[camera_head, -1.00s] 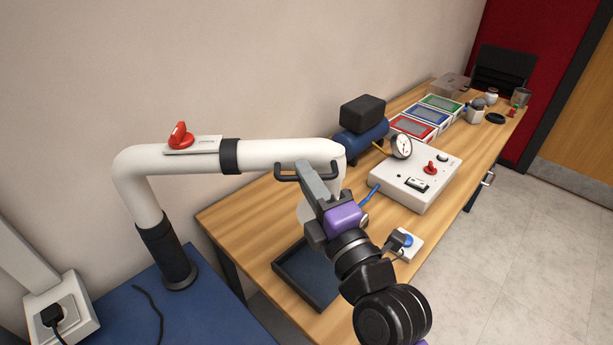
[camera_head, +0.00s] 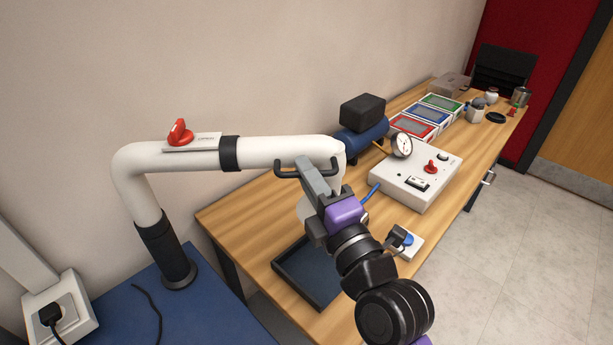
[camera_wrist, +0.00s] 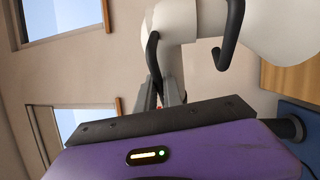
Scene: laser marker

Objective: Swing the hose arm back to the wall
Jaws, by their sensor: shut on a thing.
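A black handle (camera_head: 287,174) sits near that end. My gripper (camera_head: 306,168) is shut on the handle. In the wrist view, the handle (camera_wrist: 231,38) and white hose arm (camera_wrist: 175,18) show past the grey fingers of my gripper (camera_wrist: 164,86). The grip itself is mostly hidden.
A dark tray (camera_head: 296,278) lies on the wooden table (camera_head: 240,212) below the hose arm's end. A white control box (camera_head: 415,185) with a gauge and a blue compressor (camera_head: 362,138) stand behind. Several coloured trays are farther back. The wall (camera_head: 230,70) is bare.

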